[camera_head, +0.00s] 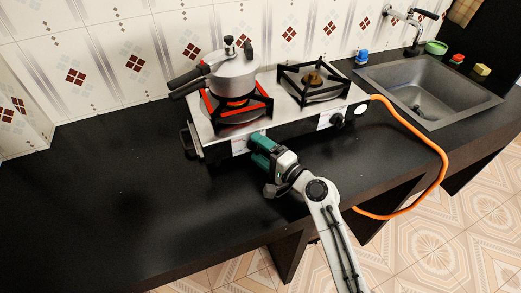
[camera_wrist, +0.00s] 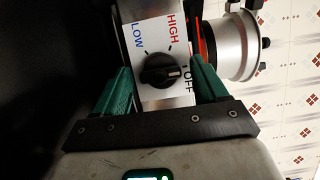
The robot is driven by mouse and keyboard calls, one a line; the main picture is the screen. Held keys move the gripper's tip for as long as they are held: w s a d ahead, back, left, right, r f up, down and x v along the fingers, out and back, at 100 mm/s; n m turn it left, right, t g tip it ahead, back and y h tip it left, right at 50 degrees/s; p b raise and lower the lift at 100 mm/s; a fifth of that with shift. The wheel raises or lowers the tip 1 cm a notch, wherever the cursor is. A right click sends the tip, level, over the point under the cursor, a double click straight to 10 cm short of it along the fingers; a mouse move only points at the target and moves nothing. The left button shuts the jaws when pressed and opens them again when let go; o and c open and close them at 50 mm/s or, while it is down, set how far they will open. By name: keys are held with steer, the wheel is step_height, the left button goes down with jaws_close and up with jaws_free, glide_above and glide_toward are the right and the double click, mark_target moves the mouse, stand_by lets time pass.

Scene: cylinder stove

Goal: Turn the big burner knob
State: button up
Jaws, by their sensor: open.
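The big burner knob (camera_wrist: 160,71) is black and round, on a white plate (camera_wrist: 155,30) marked LOW, HIGH and OFF. It is at the middle of the wrist view, its light mark at its right side near OFF. My gripper (camera_wrist: 161,74) is open, with one green finger on each side of the knob; whether they touch it I cannot tell. In the head view my gripper (camera_head: 260,146) is at the front of the stove (camera_head: 285,118), below the left burner, and hides this knob. The left burner (camera_head: 235,107) glows red.
A pressure cooker (camera_head: 234,75) stands on the left burner, its handles to the left. The right burner (camera_head: 314,80) is bare; its black knob (camera_head: 337,120) is on the front. An orange hose (camera_head: 430,145) loops at right. The left counter (camera_head: 100,190) is clear.

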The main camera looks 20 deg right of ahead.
steer(key=b+v, duration=0.1)
steer(key=v, duration=0.9)
steer(key=shift+s+d+f, duration=0.1)
steer(key=shift+s+d, duration=0.05)
steer(key=shift+s, duration=0.2)
